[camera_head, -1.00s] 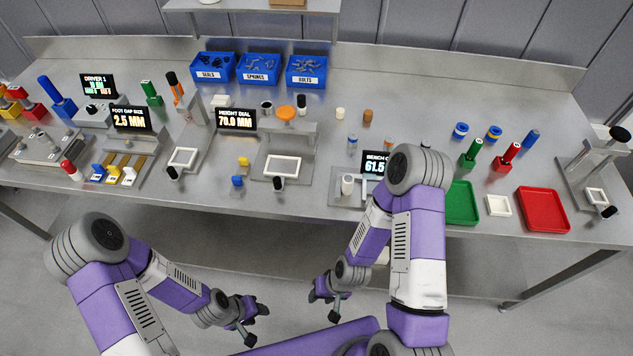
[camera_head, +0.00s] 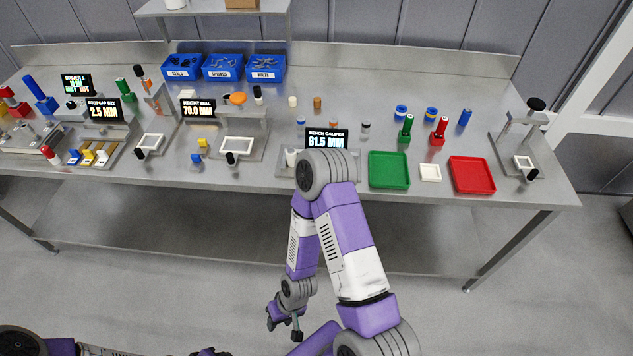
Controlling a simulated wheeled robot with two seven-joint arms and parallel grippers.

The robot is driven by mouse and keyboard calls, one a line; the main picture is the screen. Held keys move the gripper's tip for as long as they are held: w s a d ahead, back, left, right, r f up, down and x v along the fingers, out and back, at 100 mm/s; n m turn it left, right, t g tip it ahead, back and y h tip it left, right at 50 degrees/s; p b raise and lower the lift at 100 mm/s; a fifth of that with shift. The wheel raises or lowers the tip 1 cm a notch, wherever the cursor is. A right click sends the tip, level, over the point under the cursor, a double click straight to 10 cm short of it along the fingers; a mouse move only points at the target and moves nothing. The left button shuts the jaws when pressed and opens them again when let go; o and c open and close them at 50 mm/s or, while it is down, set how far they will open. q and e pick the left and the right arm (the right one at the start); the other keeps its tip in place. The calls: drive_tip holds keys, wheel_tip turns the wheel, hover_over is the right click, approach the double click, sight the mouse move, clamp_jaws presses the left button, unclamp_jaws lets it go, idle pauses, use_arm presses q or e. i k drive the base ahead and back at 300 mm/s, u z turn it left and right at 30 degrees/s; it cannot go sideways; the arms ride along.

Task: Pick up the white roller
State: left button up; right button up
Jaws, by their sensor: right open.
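A small off-white cylinder (camera_head: 293,101) stands upright on the bench behind the bench caliper display. A second whitish cylinder (camera_head: 291,157) stands at the bench caliper station, partly beside my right arm. I cannot tell for sure which one is the white roller. My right gripper (camera_head: 284,325) is open and empty, low in front of the bench and well apart from both cylinders. My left gripper (camera_head: 210,352) barely shows at the bottom edge, and its jaws are cut off.
The bench caliper display (camera_head: 327,140) stands behind my right elbow. A brown cylinder (camera_head: 317,103) stands beside the off-white one. Blue bins (camera_head: 223,68) stand at the back.

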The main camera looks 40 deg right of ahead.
sight(291, 157)
drive_tip(key=k, duration=0.2)
drive_tip(key=z, duration=1.15)
